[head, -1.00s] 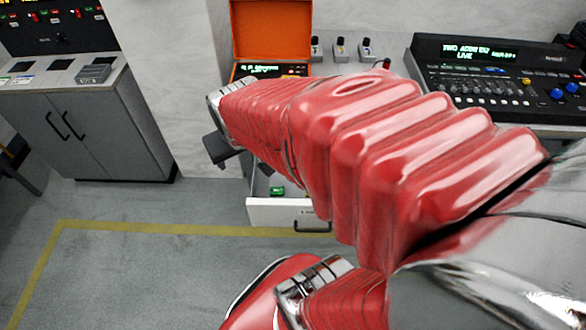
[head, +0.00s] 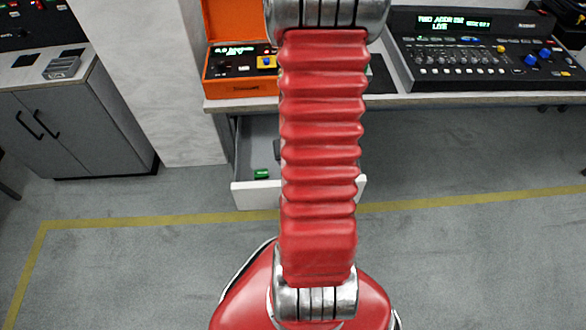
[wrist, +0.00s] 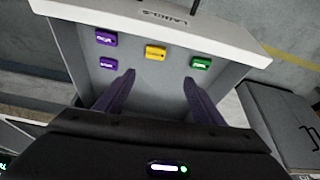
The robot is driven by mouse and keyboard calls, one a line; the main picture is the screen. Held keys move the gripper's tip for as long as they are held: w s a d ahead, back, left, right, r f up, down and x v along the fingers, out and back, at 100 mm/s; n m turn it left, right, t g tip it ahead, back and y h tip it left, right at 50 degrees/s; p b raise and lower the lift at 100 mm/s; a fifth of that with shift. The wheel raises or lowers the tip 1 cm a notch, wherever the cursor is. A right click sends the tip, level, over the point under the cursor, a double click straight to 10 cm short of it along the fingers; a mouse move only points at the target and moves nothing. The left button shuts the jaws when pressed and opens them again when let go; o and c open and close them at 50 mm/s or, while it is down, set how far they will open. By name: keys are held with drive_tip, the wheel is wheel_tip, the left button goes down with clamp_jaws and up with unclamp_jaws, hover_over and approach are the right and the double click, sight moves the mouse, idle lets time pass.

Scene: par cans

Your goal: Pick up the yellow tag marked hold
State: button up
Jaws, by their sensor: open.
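The yellow tag (wrist: 155,52) lies in the open drawer (wrist: 220,34) in the wrist view, roughly midway between two purple tags (wrist: 106,37) (wrist: 108,63) on the left and a green tag (wrist: 201,63) on the right. Its lettering is too small to read. My gripper (wrist: 159,77) is open and empty, its two purple fingers pointing into the drawer with the yellow tag beyond and between their tips. In the head view my arm hides the gripper and the yellow tag; the green tag (head: 261,174) shows in the drawer (head: 255,196).
The drawer hangs under a bench holding an orange case (head: 240,88) and a black control desk (head: 480,50). A grey cabinet (head: 75,125) stands at the left. Grey floor with a yellow line (head: 150,222) is clear in front.

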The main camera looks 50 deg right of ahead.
drive_tip(key=shift+s+d+f+m, duration=0.15)
drive_tip(key=shift+s+f, duration=0.2)
drive_tip(key=shift+f, duration=0.1)
drive_tip(key=shift+s+d+f+m, duration=0.15)
drive_tip(key=shift+s+f, duration=0.15)
drive_tip(key=shift+f, duration=0.15)
drive_tip(key=shift+x, duration=4.3)
drive_tip(key=shift+x, duration=2.6)
drive_tip(key=shift+a, duration=0.1)
drive_tip(key=c, duration=1.1)
